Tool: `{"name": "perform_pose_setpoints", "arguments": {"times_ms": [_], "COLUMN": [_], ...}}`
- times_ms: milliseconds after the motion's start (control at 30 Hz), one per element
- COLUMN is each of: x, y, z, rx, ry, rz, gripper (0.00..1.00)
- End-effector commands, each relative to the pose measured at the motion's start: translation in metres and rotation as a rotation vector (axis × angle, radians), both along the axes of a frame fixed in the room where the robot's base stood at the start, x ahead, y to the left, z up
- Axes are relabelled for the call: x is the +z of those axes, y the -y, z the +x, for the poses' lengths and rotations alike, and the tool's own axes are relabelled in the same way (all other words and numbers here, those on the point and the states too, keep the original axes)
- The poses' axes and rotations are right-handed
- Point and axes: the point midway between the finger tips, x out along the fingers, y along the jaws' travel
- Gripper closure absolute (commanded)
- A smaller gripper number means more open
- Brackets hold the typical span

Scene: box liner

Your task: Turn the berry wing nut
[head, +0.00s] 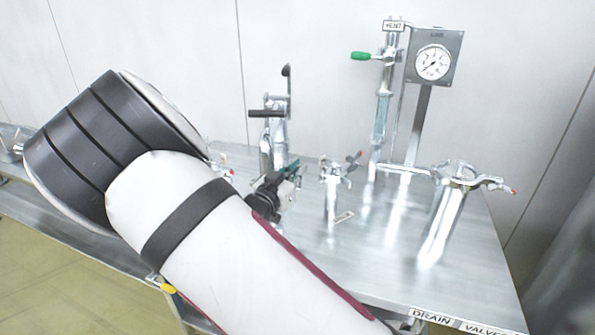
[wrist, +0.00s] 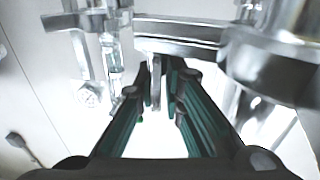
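Several metal fittings with winged tops and red tips stand on the steel table. One is a slim post with a winged top (head: 335,178), right of my gripper. Another is a wider cylinder with a winged clamp top (head: 445,205) at the right. I cannot tell for sure which bears the berry wing nut. My gripper (head: 292,180) is partly hidden behind my arm in the head view. In the wrist view its teal-padded fingers (wrist: 160,90) stand apart, with a thin metal piece (wrist: 155,82) showing between the tips. I cannot tell whether they touch it.
A stand with a green-handled valve (head: 363,56) and a round gauge (head: 433,62) rises at the back. A lever fitting (head: 275,125) stands behind my gripper. A large metal cylinder (wrist: 275,62) is close on the right in the wrist view. The steel table's (head: 385,275) front right is clear.

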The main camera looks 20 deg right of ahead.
Motion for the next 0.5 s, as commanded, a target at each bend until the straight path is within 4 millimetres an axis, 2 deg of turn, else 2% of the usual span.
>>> {"name": "perform_pose_setpoints", "arguments": {"times_ms": [300, 500], "x": [-0.0004, 0.0002], "y": [0.0035, 0.0047], "z": [-0.0028, -0.0043], "rx": [0.0, 0.063], "ry": [-0.003, -0.006], "rz": [-0.002, -0.004], "gripper": [1.0, 1.0]}}
